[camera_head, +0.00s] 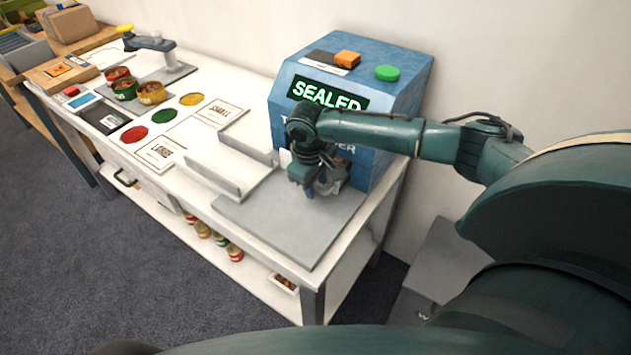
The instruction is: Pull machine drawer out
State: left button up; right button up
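The blue machine (385,80) stands at the right end of the white table, with a lit "SEALED" display (325,93) on its sloped face. A flat grey plate (290,222) lies in front of it. My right gripper (325,188) points down at the machine's lower front, just above the plate. The wrist hides most of that front, and no machine drawer can be made out clearly. A small greyish thing at the fingers is too unclear to name, so I cannot tell whether they are open or shut. My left gripper is not in view.
Low pale walls (248,142) stand left of the plate. Further left are coloured discs (164,116), several tins (152,93) and a grey lever device (150,43). The table front has a drawer with a dark handle (125,180). Several tins and a small tray (284,284) sit on the lower shelf.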

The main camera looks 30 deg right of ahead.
jog(key=shift+c, duration=0.2)
grip_shut()
dwell(0.5)
